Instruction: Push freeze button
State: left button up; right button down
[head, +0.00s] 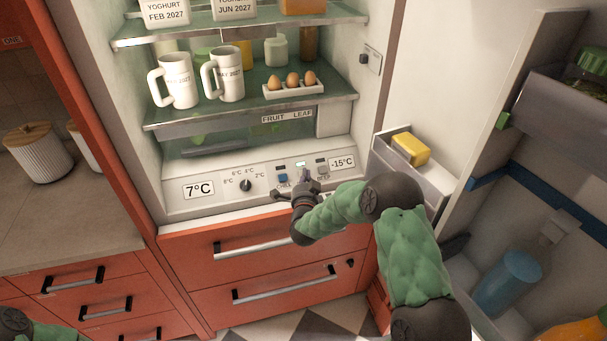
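The control panel (215,188) runs along the bottom of the open fridge. It has a blue button (283,178) and a pale button (322,170) above a label reading DEEP. A green light (300,164) is lit between them. My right gripper (304,176) is at the panel, its tip just below that light, and covers the middle spot and part of the labels. I cannot tell whether it touches a button, and its fingers are too small and dark to read. No freeze label is legible. Only a bit of my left arm shows at the lower left corner; its gripper is out of view.
A dial (245,185) and a 7°C display (199,190) are left on the panel; a -15°C display (342,162) is at right. Mugs (175,80) and an egg tray (293,88) stand above. Red drawers (285,268) with handles lie below. The open door (500,130) bounds the right.

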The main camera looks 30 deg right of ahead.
jog(key=shift+s+a+r+p, duration=0.25)
jog(key=shift+s+r+p, duration=0.3)
jog(key=shift+s+r, duration=0.45)
jog(key=shift+s+a+r+p, duration=0.2)
jog(key=shift+s+r+p, duration=0.3)
jog(key=shift+s+r, duration=0.45)
